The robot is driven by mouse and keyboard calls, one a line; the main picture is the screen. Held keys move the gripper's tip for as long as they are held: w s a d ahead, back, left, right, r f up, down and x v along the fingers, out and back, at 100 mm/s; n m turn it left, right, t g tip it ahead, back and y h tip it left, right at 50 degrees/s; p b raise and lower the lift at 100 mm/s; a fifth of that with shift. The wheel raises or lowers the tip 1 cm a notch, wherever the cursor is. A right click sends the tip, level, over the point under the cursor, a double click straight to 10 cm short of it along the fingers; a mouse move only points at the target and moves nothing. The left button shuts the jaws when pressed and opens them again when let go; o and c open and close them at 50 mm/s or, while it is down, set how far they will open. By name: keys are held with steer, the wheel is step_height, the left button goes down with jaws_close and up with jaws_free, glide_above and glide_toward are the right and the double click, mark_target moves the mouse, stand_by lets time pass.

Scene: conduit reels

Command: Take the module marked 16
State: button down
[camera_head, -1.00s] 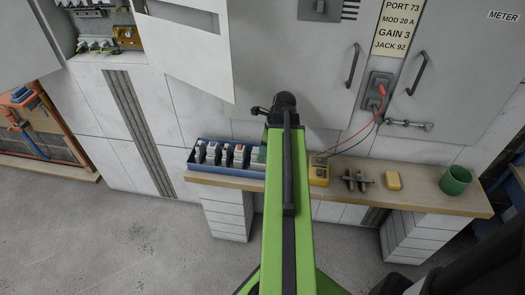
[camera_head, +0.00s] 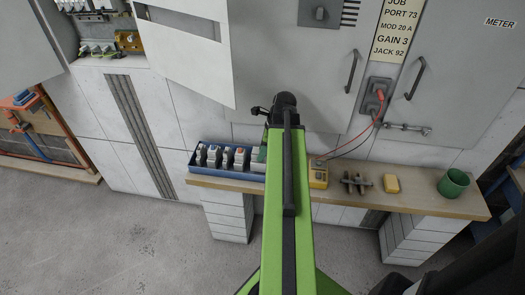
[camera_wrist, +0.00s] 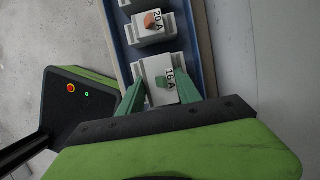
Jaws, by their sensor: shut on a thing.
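The module marked 16 A (camera_wrist: 158,72) is a white block with a green part on its face, in the wrist view. It sits in the blue tray (camera_wrist: 121,62). My gripper (camera_wrist: 158,88) has its two green fingers on either side of this module and is shut on it. The module marked 20 A (camera_wrist: 150,25), white with an orange part, stands next to it in the same tray. In the head view the blue tray (camera_head: 226,174) shows at the left of the shelf, and my arm hides its right end and the gripper's fingers.
The wooden shelf (camera_head: 415,203) also bears a yellow meter (camera_head: 318,174) with red and black leads, a dark metal tool (camera_head: 356,183), a yellow block (camera_head: 391,183) and a green cup (camera_head: 454,183). Grey cabinet doors (camera_head: 290,60) stand behind; one hangs open over the tray.

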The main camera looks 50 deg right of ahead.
steer(key=shift+r, duration=0.15)
step_height(320, 180, up, 6)
steer(key=p, duration=0.6)
